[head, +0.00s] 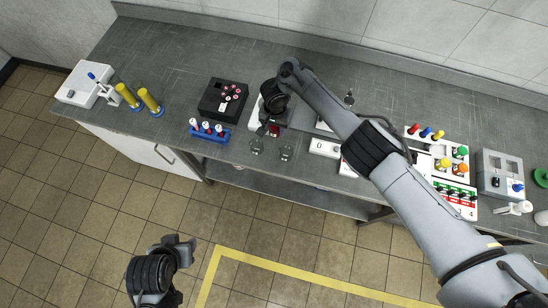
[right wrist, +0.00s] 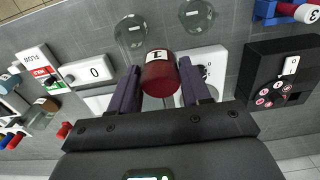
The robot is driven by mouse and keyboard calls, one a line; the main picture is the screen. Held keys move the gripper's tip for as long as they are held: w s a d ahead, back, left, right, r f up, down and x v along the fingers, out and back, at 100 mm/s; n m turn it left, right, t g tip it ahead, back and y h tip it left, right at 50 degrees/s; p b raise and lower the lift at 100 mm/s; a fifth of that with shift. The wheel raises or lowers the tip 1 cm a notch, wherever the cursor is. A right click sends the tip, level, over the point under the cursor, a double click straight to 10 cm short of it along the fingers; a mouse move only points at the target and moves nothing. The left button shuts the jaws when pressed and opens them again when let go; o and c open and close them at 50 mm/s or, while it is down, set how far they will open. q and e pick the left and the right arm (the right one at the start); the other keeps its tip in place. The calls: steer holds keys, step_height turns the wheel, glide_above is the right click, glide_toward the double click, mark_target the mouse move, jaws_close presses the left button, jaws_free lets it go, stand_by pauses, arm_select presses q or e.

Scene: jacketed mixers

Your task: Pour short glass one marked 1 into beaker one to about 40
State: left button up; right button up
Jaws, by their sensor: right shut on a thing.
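My right gripper (right wrist: 160,90) is shut on a small glass with dark red contents (right wrist: 160,75), which I take for short glass one. In the head view the right gripper (head: 269,123) is above the bench's front part, with the red glass (head: 274,131) partly hidden. Two clear, empty-looking glass vessels (head: 257,147) (head: 286,153) stand near the front edge. They also show in the wrist view (right wrist: 131,32) (right wrist: 197,15); I cannot tell which is beaker one. My left gripper (head: 184,252) is low, off the bench; its jaw opening is unclear.
A blue rack with tubes (head: 209,132) and a black block (head: 222,98) stand left of the right gripper.

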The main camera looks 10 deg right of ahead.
mark_target(277, 137)
steer(key=shift+s+a+f, duration=0.55)
steer(key=shift+s+a, duration=0.1)
steer(key=shift+a, duration=0.1)
arm_select(q)
steer(key=shift+s+a, duration=0.35)
steer(key=shift+a, duration=0.15)
arm_select(e)
steer(key=shift+d, duration=0.15)
steer(key=shift+s+d+f+t+y, duration=0.15)
steer(key=shift+f+t+y, duration=0.15)
steer(key=shift+y, duration=0.2)
steer(key=shift+d+f+y+b, duration=0.2)
steer(key=shift+f+y+b, duration=0.2)
steer(key=shift+b, duration=0.05)
arm_select(q)
steer(key=shift+d+f, duration=0.2)
steer(key=shift+f, duration=0.45)
arm_select(e)
steer(key=shift+s+t, duration=0.15)
steer(key=shift+t, duration=0.15)
arm_select(q)
steer(key=shift+a+f+b, duration=0.2)
steer(key=shift+f+b, duration=0.65)
steer(key=shift+b, duration=0.2)
arm_select(e)
steer(key=shift+s+d+f+t+y, duration=0.1)
steer(key=shift+d+f+t+y, duration=0.25)
steer(key=shift+y, duration=0.25)
